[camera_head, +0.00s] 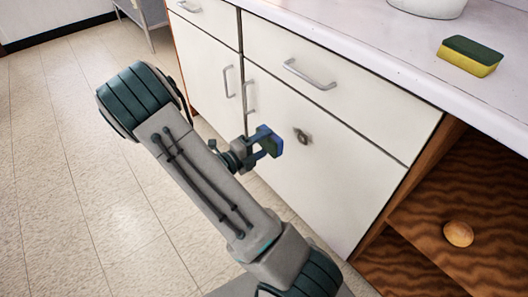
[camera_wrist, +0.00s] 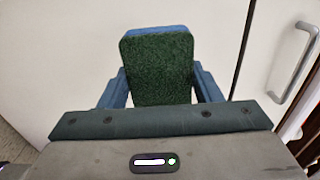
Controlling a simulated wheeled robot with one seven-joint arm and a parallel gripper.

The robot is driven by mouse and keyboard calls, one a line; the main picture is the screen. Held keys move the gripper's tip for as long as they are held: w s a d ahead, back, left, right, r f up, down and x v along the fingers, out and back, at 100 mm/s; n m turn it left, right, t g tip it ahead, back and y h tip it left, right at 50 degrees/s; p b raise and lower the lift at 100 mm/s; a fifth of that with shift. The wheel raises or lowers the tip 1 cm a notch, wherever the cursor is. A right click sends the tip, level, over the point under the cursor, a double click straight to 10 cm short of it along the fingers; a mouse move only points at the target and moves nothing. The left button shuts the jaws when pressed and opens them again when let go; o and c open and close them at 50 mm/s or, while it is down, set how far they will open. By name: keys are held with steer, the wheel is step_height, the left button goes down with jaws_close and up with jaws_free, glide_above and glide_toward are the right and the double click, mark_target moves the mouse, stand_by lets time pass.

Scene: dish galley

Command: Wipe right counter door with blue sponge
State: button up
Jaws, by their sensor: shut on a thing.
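The right counter door (camera_head: 335,185) is a white panel under a drawer, shut, with a vertical metal handle (camera_head: 250,97) at its left edge. A small dark roundish patch or fitting (camera_head: 302,136) shows on its upper part; I cannot tell which. My gripper (camera_head: 268,143) is in front of this door, left of the patch. It is shut on the blue sponge (camera_wrist: 157,68), which has a dark green scrub face and a blue edge. In the wrist view, white panels stand beyond the sponge. I cannot tell whether it touches the door.
A yellow and green sponge (camera_head: 470,56) lies on the white countertop (camera_head: 380,32), near a white bowl-like vessel (camera_head: 428,5). An open wooden shelf (camera_head: 480,190) with a round tan object (camera_head: 458,234) is right of the door. The tiled floor (camera_head: 60,160) at left is clear.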

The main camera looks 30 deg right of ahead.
mark_target(315, 145)
steer(key=shift+w+d+f+b, duration=0.1)
steer(key=shift+w+d+b, duration=0.15)
steer(key=shift+d+b, duration=0.8)
steer(key=shift+w+d+f+b, duration=0.1)
steer(key=shift+w+d+b, duration=0.2)
steer(key=shift+d, duration=1.3)
steer(key=shift+d+r, duration=0.15)
steer(key=shift+d, duration=0.2)
steer(key=shift+d+p, duration=0.3)
steer(key=shift+d, duration=0.6)
steer(key=shift+s+d+r+p, duration=0.1)
steer(key=shift+s+r+p, duration=0.05)
steer(key=shift+s+p, duration=0.6)
steer(key=shift+s+d, duration=0.1)
steer(key=shift+s, duration=0.8)
steer(key=shift+s+d+p, duration=0.2)
steer(key=shift+s+p, duration=0.35)
steer(key=shift+s, duration=0.6)
steer(key=shift+s+d+p, duration=0.15)
steer(key=shift+s+p, duration=0.4)
steer(key=shift+s, duration=0.55)
steer(key=shift+s+d+p, duration=0.2)
steer(key=shift+s+p, duration=0.35)
steer(key=shift+s, duration=0.6)
steer(key=shift+p, duration=0.45)
